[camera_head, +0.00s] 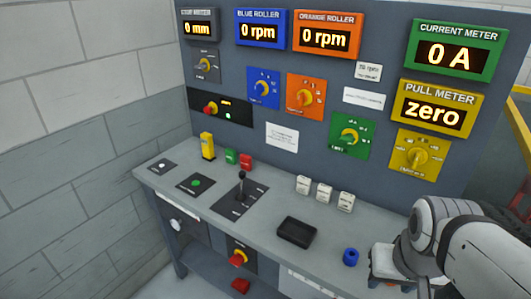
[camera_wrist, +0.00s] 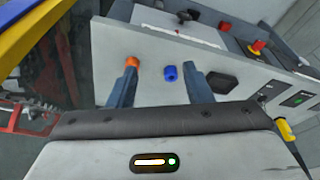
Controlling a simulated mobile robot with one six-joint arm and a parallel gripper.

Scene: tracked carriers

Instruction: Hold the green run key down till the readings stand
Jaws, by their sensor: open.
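The green run key appears to be the round green button (camera_head: 196,184) on a black plate at the bench's left; a green button on a dark plate also shows at the right in the wrist view (camera_wrist: 299,99). My gripper (camera_wrist: 162,70) is open and empty over the bench's right end, far from that button. The readings are lit: 0 mm (camera_head: 198,29), blue roller 0 rpm (camera_head: 260,33), orange roller 0 rpm (camera_head: 326,38), current meter 0 A (camera_head: 450,56), pull meter zero (camera_head: 433,112).
A blue cylinder (camera_head: 350,257) and an orange piece (camera_wrist: 132,62) stand near my gripper. A wall stands at the left.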

